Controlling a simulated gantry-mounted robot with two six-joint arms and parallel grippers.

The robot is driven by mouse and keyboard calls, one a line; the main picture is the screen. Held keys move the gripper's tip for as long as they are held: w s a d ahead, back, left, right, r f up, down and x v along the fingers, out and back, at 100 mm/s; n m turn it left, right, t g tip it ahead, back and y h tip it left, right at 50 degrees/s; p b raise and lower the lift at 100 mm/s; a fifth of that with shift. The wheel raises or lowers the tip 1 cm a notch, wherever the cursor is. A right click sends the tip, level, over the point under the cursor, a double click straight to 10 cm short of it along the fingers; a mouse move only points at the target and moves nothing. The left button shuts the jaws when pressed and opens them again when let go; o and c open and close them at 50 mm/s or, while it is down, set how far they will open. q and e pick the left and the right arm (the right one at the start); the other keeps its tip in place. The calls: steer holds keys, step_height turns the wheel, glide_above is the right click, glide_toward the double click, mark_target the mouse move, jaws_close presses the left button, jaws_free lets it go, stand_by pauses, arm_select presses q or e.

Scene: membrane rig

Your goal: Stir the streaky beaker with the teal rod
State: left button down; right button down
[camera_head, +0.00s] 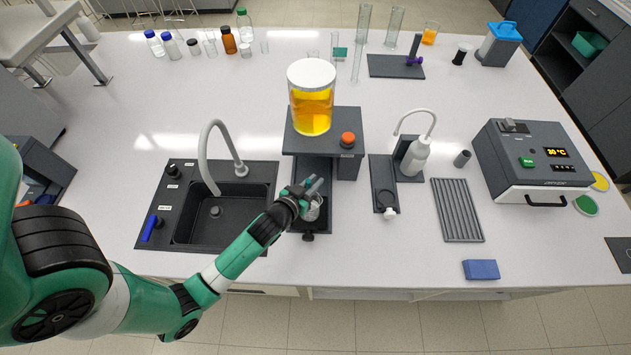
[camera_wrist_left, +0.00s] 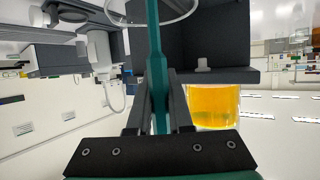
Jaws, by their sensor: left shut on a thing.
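My left gripper (camera_head: 312,188) is over the dark stand in the middle of the bench. In the left wrist view, the gripper (camera_wrist_left: 158,100) is shut on the teal rod (camera_wrist_left: 154,50), which runs up between its fingers. A small clear beaker (camera_head: 313,211) stands just below the gripper, partly hidden by it; its contents are too small to make out. A clear round rim (camera_wrist_left: 190,14) shows around the rod's far end in the left wrist view. I cannot tell whether the rod touches the beaker. My right gripper is not in view.
A large vessel of amber liquid (camera_head: 311,115) stands on the raised platform (camera_head: 345,125), close behind the gripper. A sink (camera_head: 215,226) with a curved tap lies to the left. A wash bottle (camera_head: 415,157) and a grey rack (camera_head: 458,210) are to the right. Bench at front right is mostly clear.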

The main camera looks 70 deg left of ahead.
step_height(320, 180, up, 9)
steer(key=p, duration=0.9)
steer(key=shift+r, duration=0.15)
stand_by(0.9)
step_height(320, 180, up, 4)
steer(key=p, duration=0.4)
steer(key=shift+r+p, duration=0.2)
steer(key=shift+p, duration=0.2)
